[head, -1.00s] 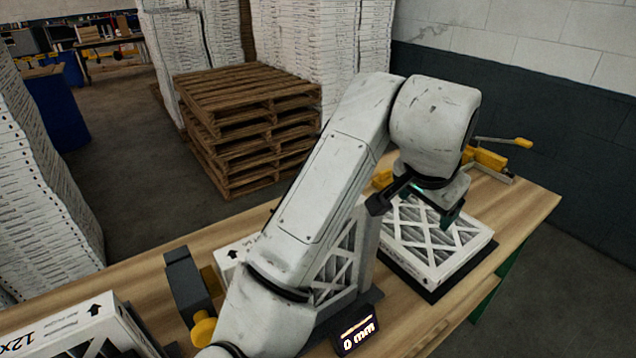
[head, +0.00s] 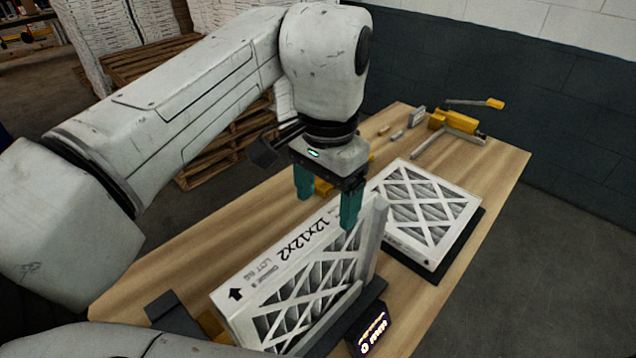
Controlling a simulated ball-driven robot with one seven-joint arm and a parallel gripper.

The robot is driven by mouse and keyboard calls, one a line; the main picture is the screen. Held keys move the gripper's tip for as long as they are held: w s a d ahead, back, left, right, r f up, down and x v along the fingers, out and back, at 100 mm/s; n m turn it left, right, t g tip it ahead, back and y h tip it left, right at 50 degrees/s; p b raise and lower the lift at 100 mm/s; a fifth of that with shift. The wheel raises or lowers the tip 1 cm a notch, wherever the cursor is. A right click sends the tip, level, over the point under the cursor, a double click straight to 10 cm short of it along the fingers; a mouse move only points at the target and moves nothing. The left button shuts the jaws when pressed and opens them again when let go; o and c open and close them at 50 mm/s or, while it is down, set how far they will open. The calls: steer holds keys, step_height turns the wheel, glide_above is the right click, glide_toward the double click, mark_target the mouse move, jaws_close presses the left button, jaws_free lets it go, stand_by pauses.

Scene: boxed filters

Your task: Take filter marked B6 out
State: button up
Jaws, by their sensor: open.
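A white boxed filter (head: 262,272) stands upright on edge in a dark stand on the bench, its top edge printed 12x12x2 with a lot mark that appears to read B6. My gripper (head: 327,212) points down over the far part of this edge, with its teal fingers open and empty. The right finger overlaps the near side of the filter in the picture; the left finger is on the far side, its tip seeming above the edge. Whether either finger touches cannot be told. A second filter (head: 428,212) lies flat on a dark pad to the right, its mark not readable.
A small display (head: 371,334) reading 0 mm stands at the stand's front. A grey upright plate (head: 376,238) adjoins the standing filter's far end. A yellow-handled clamp (head: 455,128) sits at the bench's far end. Bare wooden bench (head: 190,255) lies left of the filter.

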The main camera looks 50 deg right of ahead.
mark_target(323, 241)
step_height(323, 241, down, 10)
steer(key=b, duration=0.5)
steer(key=shift+r+b, duration=0.1)
steer(key=shift+b, duration=0.2)
steer(key=c, duration=1.1)
steer(key=shift+a+r+p, duration=0.15)
steer(key=shift+a+p, duration=0.15)
steer(key=shift+p, duration=0.1)
steer(key=o, duration=0.8)
steer(key=shift+p, duration=0.35)
